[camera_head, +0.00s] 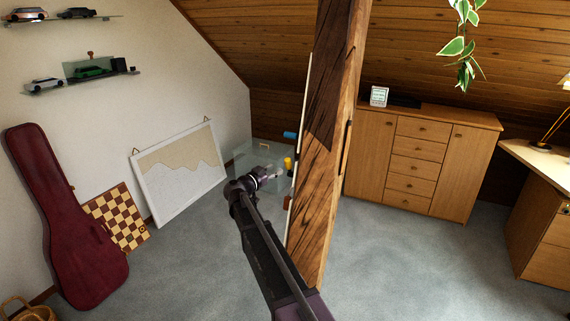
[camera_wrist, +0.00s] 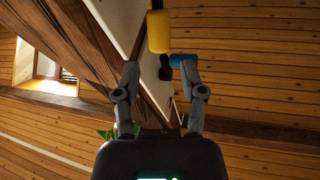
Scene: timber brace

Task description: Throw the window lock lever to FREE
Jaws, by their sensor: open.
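A white board (camera_head: 301,125) is fixed along the left side of the timber brace (camera_head: 328,150) and shows nearly edge-on. A yellow handle (camera_head: 288,163) and a blue handle (camera_head: 290,135) stick out from it. In the wrist view the yellow handle (camera_wrist: 159,32) lies just beyond my fingertips, and the blue handle (camera_wrist: 183,61) is near the right fingertip. No lettering is readable, so I cannot tell which handle is the window lock lever or how it is set. My gripper (camera_head: 277,175) is open and empty, just left of the yellow handle; both fingers (camera_wrist: 160,68) show apart.
The timber brace stands close to the right of my arm. A glass table (camera_head: 243,158) is behind my gripper. A white framed picture (camera_head: 180,174), a chessboard (camera_head: 117,217) and a red instrument case (camera_head: 65,215) lean at the left. Grey carpet is clear at the right.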

